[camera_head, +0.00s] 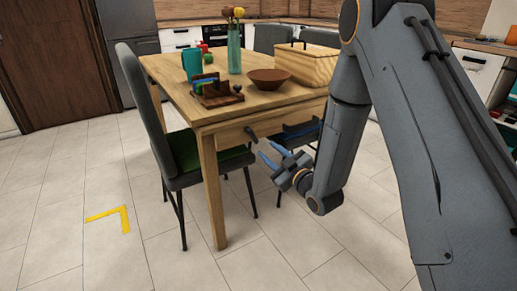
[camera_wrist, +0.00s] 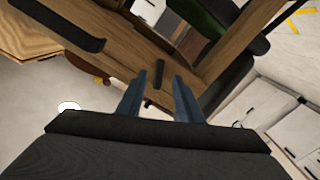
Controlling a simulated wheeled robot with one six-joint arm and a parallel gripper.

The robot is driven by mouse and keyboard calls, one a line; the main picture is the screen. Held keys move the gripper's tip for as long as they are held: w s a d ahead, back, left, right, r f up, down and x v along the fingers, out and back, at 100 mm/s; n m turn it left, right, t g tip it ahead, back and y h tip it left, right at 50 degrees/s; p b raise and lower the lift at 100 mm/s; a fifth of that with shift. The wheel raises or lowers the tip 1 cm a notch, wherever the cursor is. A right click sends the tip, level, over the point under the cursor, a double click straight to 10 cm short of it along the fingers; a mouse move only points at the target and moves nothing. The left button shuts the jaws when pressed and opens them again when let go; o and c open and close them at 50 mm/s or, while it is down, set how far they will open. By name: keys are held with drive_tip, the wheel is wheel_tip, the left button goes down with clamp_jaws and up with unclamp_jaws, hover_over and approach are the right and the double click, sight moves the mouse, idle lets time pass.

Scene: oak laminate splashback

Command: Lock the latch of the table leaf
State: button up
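The wooden table (camera_head: 215,105) stands in the middle of the head view. A small dark latch bar (camera_head: 250,133) sits on its near end face, below the top. In the wrist view the latch bar (camera_wrist: 160,74) shows just beyond my fingertips, lined up with the gap between them. My gripper (camera_head: 273,155) is open and empty, with its two blue fingers apart, in front of the table end and slightly below the latch. The fingers also show in the wrist view (camera_wrist: 157,82). I cannot tell whether the latch is locked.
A long dark piece (camera_head: 298,131) is at the table end, right of the latch. A dark chair (camera_head: 150,110) stands at the table's left side. A bowl (camera_head: 268,79), a wooden box (camera_head: 303,64) and a vase (camera_head: 234,50) stand on top.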

sight(256, 140)
drive_tip(key=b+x, duration=0.1)
drive_tip(key=x, duration=0.6)
drive_tip(key=shift+w+a, duration=0.2)
drive_tip(key=shift+w, duration=0.05)
